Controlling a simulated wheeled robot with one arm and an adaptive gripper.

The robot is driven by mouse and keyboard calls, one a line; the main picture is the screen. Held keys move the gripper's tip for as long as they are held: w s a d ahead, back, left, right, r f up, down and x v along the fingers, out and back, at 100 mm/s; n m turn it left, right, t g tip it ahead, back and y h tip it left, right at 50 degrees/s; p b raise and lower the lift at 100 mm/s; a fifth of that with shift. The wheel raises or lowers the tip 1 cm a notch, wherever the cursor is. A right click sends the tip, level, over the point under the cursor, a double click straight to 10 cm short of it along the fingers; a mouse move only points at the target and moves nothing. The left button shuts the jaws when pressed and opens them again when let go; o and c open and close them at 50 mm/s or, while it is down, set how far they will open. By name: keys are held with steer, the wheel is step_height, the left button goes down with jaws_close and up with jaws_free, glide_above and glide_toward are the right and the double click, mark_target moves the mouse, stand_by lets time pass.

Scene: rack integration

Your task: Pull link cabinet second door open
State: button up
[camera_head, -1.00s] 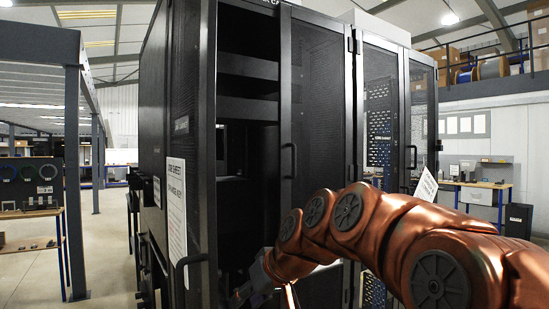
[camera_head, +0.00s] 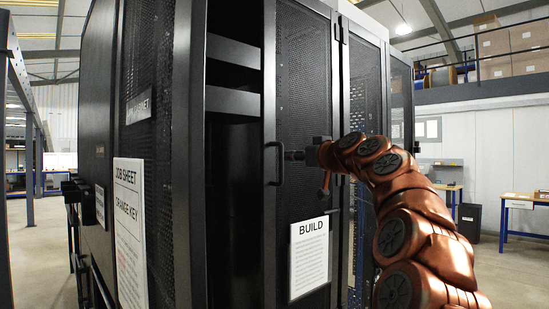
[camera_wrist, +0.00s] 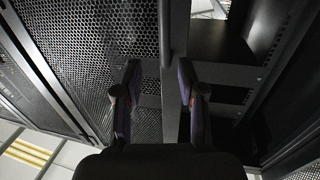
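The black cabinet's mesh door (camera_head: 302,95) stands right of a dark open bay in the head view and carries a sheet marked BUILD. Its vertical handle (camera_head: 267,163) is on the door's left edge. My gripper (camera_head: 288,155) is just right of this handle, pointing left at handle height. In the wrist view my gripper (camera_wrist: 158,75) is open, with its two fingers apart. A dark upright bar (camera_wrist: 173,35), at the door's edge, lies ahead between them. I cannot tell whether the fingers touch it.
A dark cabinet panel with a JOB SHEET (camera_head: 131,230) stands left of the bay. Shelves (camera_head: 233,100) cross the open bay. More cabinet doors (camera_head: 362,90) are to the right. A workbench (camera_head: 520,200) stands far right, with free floor before it.

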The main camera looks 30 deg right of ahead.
mark_target(282, 155)
steer(key=w+p, duration=0.1)
steer(key=w, duration=0.1)
steer(key=w+p, duration=0.1)
steer(key=w, duration=0.2)
steer(key=shift+w+a+r, duration=0.15)
steer(key=shift+w, duration=0.1)
steer(key=shift+w+p, duration=0.3)
steer(key=shift+w, duration=0.8)
jaws_close()
